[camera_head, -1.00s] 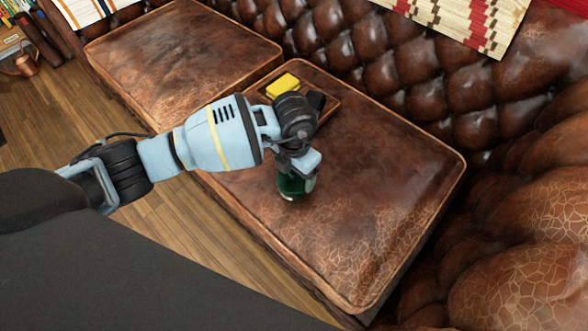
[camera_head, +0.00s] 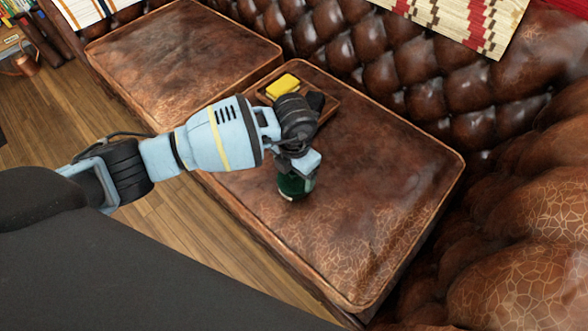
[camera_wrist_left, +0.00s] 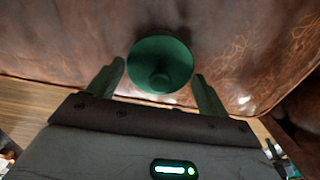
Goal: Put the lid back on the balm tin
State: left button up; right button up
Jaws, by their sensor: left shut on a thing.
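My left gripper (camera_head: 299,175) points down over the front part of the near brown leather seat cushion. It is shut on a dark green round lid with a small knob; the lid shows between the two fingers in the left wrist view (camera_wrist_left: 160,55). In the head view a dark green round body (camera_head: 291,187) shows right under the fingers, low over the leather, with a thin paler edge at its bottom. The fingers partly cover it, and I cannot tell lid from tin there or whether they touch. My right gripper is not in view.
A small brown tray (camera_head: 334,102) with a yellow block (camera_head: 283,84) on it lies at the back of the near cushion (camera_head: 380,190), partly behind my left wrist. The tufted backrest (camera_head: 420,70) rises behind. The cushion's right side is clear.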

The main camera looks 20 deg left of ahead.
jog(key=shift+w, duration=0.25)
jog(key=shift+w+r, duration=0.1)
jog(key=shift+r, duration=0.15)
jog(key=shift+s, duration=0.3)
pick_arm(q)
jog(key=o, duration=0.9)
jog(key=shift+o, duration=0.2)
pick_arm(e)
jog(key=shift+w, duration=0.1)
